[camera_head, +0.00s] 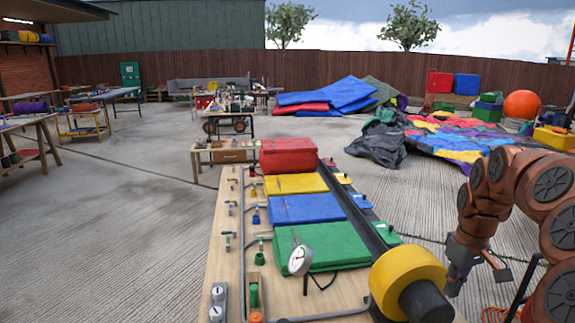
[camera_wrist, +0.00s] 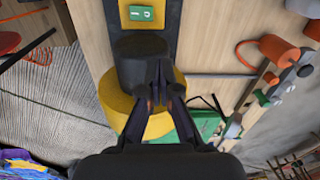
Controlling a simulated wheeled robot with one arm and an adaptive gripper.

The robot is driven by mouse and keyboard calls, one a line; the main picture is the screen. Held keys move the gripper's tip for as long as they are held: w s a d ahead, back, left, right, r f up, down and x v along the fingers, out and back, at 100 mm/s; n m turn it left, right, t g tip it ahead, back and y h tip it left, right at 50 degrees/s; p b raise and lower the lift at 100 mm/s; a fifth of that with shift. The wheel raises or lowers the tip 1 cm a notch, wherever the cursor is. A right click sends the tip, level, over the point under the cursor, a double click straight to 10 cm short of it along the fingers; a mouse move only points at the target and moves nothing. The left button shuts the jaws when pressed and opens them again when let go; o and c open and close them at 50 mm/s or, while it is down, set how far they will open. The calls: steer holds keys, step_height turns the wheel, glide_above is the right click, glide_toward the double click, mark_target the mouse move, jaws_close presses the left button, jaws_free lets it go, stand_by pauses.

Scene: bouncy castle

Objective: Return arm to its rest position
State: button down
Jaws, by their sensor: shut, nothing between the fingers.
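My arm (camera_head: 510,195) is at the right of the head view, folded with its end pointing down. My gripper (camera_head: 455,285) hangs beside the right edge of the wooden bench, to the right of a yellow and black round unit (camera_head: 408,275). In the wrist view my gripper (camera_wrist: 158,85) is shut and empty, its fingertips together in front of the same yellow and black unit (camera_wrist: 140,65). I cannot tell the exact gap between the fingers and that unit.
A green switch plate (camera_wrist: 147,13) shows in the wrist view. Open concrete (camera_head: 130,220) lies to the left.

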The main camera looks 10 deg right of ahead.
steer(key=s+a+r+n+p, duration=0.15)
steer(key=s+a+r, duration=0.25)
steer(key=a, duration=0.5)
steer(key=s+a+r+m+p, duration=0.1)
steer(key=s+a+r+p, duration=0.25)
steer(key=a, duration=0.55)
steer(key=s+a+m+g+p, duration=0.1)
steer(key=s+a, duration=0.3)
steer(key=s, duration=0.5)
steer(key=s+a+p, duration=0.3)
steer(key=s, duration=0.6)
steer(key=shift+a+f+m+g+h+p, duration=0.3)
steer(key=shift+a+m+g+p, duration=0.05)
steer(key=shift+a+g+p, duration=0.05)
steer(key=shift+s, duration=0.1)
